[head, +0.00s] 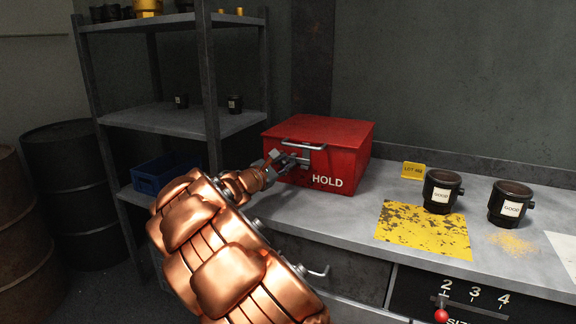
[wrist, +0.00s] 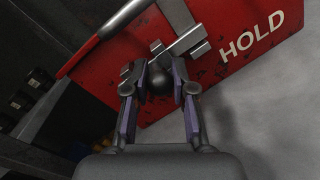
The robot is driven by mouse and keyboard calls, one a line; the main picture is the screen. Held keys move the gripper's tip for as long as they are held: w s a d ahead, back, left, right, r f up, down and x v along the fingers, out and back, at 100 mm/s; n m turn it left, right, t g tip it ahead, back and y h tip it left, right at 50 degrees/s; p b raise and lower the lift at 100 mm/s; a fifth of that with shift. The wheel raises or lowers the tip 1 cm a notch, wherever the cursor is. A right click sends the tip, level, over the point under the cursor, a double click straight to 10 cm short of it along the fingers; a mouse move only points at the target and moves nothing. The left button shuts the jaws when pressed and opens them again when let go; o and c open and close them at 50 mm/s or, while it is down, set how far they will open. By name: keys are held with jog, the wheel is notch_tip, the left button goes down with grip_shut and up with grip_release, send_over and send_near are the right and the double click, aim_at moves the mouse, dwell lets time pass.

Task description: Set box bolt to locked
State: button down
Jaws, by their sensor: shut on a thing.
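The red box (head: 345,160) marked HOLD stands on the grey bench with its lid down. It also fills the upper part of the wrist view (wrist: 225,75). A grey metal bolt (wrist: 181,45) with a dark round knob (wrist: 157,84) is on its front, below the lid handle. My gripper (head: 283,160) reaches the box front from the left. In the wrist view its two fingers (wrist: 158,82) are on either side of the knob and shut on it. The fingers partly hide the bolt, and I cannot tell if it is locked.
A yellow tag (head: 413,170), a worn yellow mat (head: 410,232) and two dark cups marked GOOD (head: 440,197) (head: 508,208) are on the bench to the right. A shelf rack (head: 180,120) with a blue bin (head: 160,177) stands left. A red-knobbed slider (head: 441,315) is on the bench front.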

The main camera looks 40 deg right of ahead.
jog(key=shift+s+d+f, duration=0.1)
jog(key=shift+s+f, duration=0.05)
jog(key=c, duration=0.9)
grip_release()
jog(key=shift+s, duration=0.1)
jog(key=shift+c, duration=0.2)
jog(key=shift+a, duration=0.45)
jog(key=a, duration=0.3)
jog(key=s+a, duration=0.1)
jog(key=a, duration=0.3)
jog(key=s+a, duration=0.1)
jog(key=a, duration=0.3)
